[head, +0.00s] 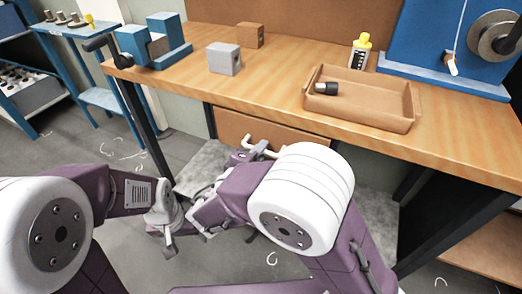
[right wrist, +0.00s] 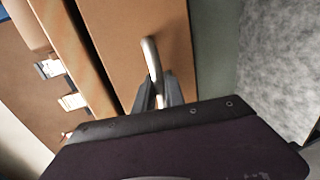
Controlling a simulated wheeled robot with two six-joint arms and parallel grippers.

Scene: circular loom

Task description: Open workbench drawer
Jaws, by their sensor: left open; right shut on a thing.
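The workbench drawer (head: 238,124) has a plain brown front under the wooden top, and none of its inside shows. Its front also shows in the right wrist view (right wrist: 125,40). A pale metal bar handle (head: 262,147) stands out from the front; in the right wrist view the handle (right wrist: 150,56) runs down between my fingers. My right gripper (right wrist: 160,93) is shut on the handle; in the head view its tips are partly hidden by my arm. My left gripper (head: 168,238) is open and empty, low over the floor, left of the right gripper and apart from the drawer.
The workbench top (head: 280,80) carries a cardboard tray (head: 360,119) with a small dark-and-white item, a yellow-capped bottle (head: 361,52), a grey block (head: 224,59), a brown block (head: 250,35) and a blue vise (head: 152,42). Black legs flank the drawer. The floor in front is open.

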